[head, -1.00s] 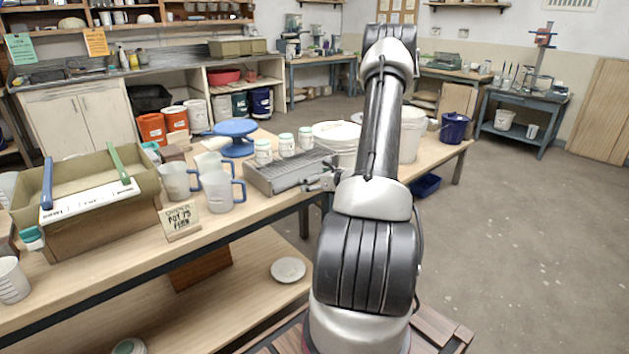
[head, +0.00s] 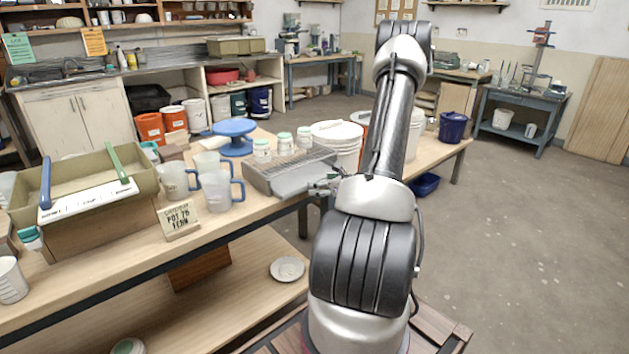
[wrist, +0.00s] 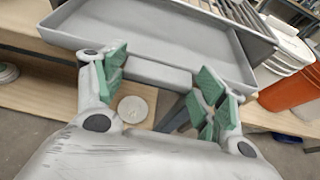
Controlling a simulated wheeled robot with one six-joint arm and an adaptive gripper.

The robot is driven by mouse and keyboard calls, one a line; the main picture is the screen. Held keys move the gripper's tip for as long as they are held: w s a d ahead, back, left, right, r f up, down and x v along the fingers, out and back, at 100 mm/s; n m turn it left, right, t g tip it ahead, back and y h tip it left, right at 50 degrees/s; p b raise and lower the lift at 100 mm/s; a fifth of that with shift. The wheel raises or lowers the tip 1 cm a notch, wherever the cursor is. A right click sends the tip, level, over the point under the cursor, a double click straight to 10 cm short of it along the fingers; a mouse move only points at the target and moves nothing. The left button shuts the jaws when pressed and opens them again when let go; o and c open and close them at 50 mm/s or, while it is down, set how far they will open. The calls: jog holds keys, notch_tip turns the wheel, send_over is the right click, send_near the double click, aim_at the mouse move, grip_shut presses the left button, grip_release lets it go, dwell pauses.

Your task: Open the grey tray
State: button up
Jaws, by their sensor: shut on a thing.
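The grey tray (head: 297,181) sits on the wooden bench with its slatted grey rack (head: 278,171) behind it. The tray is partly slid out from under the slats, and its plain empty floor shows. In the wrist view the tray (wrist: 150,35) fills the top, with the slats at the upper right. My gripper (head: 325,187) is at the tray's near right end. In the wrist view the green-padded fingers of my gripper (wrist: 163,92) stand on either side of the tray's front handle and are shut on it. The exact finger contact is hard to see.
Jugs (head: 217,190), a sign (head: 180,218) and a large olive tray (head: 105,215) stand to the left on the bench. Jars and a white bucket (head: 338,146) stand behind the grey tray. A plate (head: 287,269) lies on the lower shelf. The floor at right is clear.

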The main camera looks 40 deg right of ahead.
jog(key=s, duration=0.9)
jog(key=shift+s, duration=0.1)
jog(key=o, duration=1.5)
jog(key=shift+c, duration=0.2)
jog(key=v, duration=1.2)
